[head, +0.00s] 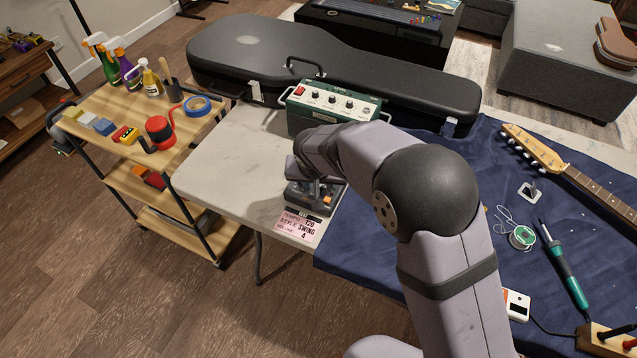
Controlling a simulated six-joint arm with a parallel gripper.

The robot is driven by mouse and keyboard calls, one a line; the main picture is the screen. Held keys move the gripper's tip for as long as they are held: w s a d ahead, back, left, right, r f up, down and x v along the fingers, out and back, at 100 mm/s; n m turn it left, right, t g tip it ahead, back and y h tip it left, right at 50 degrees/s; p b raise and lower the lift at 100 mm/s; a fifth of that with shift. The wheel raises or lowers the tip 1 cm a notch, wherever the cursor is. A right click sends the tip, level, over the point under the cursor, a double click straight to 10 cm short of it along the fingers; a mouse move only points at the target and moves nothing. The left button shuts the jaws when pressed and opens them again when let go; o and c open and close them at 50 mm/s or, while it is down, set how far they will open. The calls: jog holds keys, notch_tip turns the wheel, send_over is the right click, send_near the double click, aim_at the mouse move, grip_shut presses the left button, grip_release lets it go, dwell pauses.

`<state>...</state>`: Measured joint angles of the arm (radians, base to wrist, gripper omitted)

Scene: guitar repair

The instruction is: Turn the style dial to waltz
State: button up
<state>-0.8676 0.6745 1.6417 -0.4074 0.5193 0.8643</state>
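A small dark box (312,197) with an orange button sits on the pale part of the table. A pink panel (299,226) at its front reads tempo 120, style SWING, volume 4. My gripper (306,181) is low over the back of this box, its end close to the top. The wrist and forearm cover much of the box, and I cannot make out the style dial. The fingertips are hidden, so I cannot tell whether they are open or touch anything.
A green amplifier (335,109) with several knobs stands behind my wrist, before a black guitar case (370,85). A blue cloth (378,268) at right holds a guitar neck (571,173), solder spool (522,237) and soldering iron (564,264). The table's left part is clear; a wooden cart (103,104) stands left.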

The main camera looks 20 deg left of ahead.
jog(key=b+v, duration=0.1)
jog(key=v, duration=0.6)
jog(key=shift+r, duration=0.1)
dwell(0.5)
